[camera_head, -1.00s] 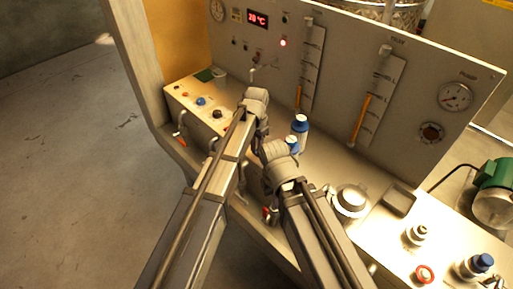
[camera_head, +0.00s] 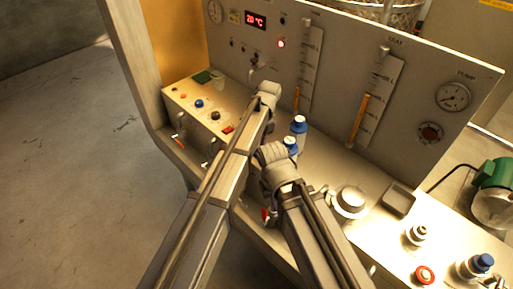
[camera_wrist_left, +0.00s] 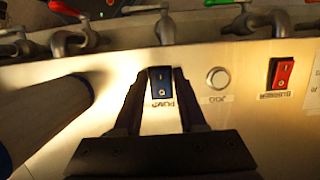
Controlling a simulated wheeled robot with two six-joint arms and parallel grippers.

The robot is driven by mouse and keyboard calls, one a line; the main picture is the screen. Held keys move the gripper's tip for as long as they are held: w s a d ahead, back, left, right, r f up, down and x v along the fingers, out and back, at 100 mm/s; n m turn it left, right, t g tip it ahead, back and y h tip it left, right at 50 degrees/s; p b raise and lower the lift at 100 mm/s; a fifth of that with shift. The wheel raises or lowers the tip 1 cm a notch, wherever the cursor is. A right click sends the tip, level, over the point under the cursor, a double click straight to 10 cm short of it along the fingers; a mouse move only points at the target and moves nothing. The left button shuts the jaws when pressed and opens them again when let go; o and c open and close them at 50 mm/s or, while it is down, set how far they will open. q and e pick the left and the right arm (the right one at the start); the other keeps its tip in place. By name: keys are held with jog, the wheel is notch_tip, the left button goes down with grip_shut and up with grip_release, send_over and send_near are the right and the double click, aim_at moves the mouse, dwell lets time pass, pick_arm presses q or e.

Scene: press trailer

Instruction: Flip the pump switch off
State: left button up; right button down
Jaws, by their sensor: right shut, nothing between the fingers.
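The pump switch (camera_wrist_left: 160,83) is a dark blue rocker with white marks, set in the metal panel above an upside-down PUMP label in the left wrist view. I cannot tell which side of it is pressed in. My left gripper (camera_wrist_left: 160,95) is open, with one dark finger on each side of the switch; contact is unclear. In the head view my left arm covers that spot, and the switch does not show there. My right gripper is shut and empty under my right arm in the head view, largely hidden.
A white JOG button (camera_wrist_left: 218,80) and a red BURNER switch (camera_wrist_left: 279,82) sit to the right of the pump switch. Pipes with valves run above them. Clear floor lies left.

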pick_arm(q)
jog(key=shift+o, duration=1.4)
jog(key=shift+r, duration=0.15)
jog(key=p+v, duration=0.7)
jog(key=shift+r, duration=0.25)
